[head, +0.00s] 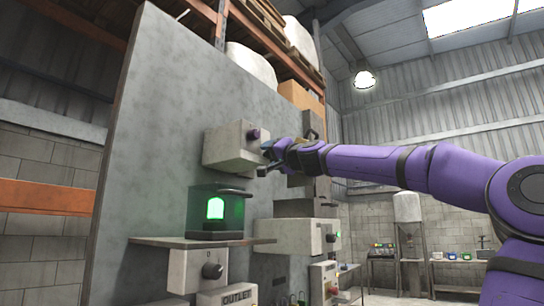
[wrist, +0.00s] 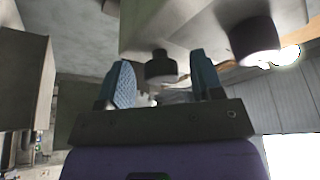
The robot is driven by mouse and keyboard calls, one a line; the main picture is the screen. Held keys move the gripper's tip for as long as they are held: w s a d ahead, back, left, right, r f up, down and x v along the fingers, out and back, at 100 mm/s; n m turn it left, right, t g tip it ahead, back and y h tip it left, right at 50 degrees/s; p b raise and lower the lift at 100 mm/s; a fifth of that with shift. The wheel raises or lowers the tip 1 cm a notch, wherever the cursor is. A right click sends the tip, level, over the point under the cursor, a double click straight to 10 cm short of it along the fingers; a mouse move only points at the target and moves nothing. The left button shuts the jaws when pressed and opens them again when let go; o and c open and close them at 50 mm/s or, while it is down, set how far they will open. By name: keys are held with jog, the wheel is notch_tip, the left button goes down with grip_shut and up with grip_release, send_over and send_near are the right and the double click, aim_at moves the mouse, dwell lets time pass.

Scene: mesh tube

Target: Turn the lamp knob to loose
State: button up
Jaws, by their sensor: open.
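A grey box (head: 232,146) is mounted high on the grey panel, with a purple-tinted dark knob (head: 254,134) on its face. My gripper (head: 266,161) is just in front of this box, to the lower right of that knob. In the wrist view my gripper (wrist: 160,62) is open, and a small dark round knob (wrist: 161,68) shows between its two blue-grey fingers, with gaps on both sides. A bigger dark knob (wrist: 254,41) is right of the fingers. A green glowing lamp (head: 215,208) stands on a shelf below. No label shows which knob is the lamp's.
Below, a box with a dark knob (head: 212,271) sits under the shelf (head: 200,242), above an "OUTLET" plate (head: 236,296). Another box with a knob (head: 331,238) is to its right. Storage racking (head: 275,50) rises behind the panel. A white tank (head: 407,207) stands far back.

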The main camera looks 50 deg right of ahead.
jog(key=v, duration=1)
jog(key=shift+s, duration=0.35)
jog(key=shift+f, duration=0.1)
